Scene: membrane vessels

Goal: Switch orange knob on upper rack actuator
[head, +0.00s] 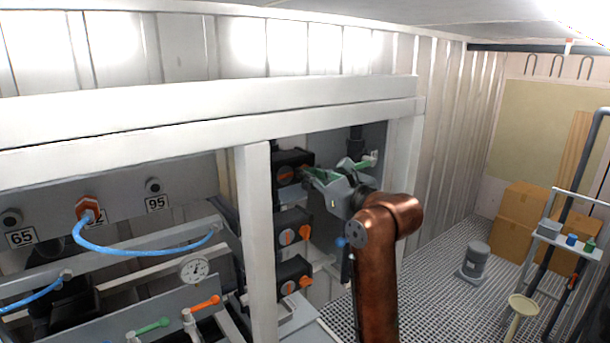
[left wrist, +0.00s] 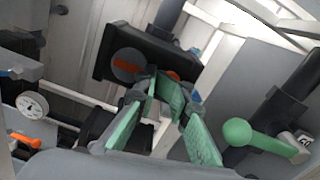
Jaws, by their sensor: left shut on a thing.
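The upper rack actuator (head: 291,160) is a black box with a round dial bearing an orange mark, inside the rack opening. In the left wrist view the actuator (left wrist: 130,45) fills the top middle, its dial at its left. My left gripper (head: 308,176) has green-padded fingers and is at the actuator's right front. In the left wrist view the left gripper (left wrist: 164,84) is closed on the orange knob (left wrist: 173,75), of which only a small orange part shows between and behind the fingertips. The knob is hidden by the fingers in the head view. My right gripper is out of view.
Two more black actuators with orange knobs sit below: the middle one (head: 289,230) and the lower one (head: 291,277). A green-handled valve (head: 364,163) is just right of the gripper. A white rack post (head: 257,240) stands to the left.

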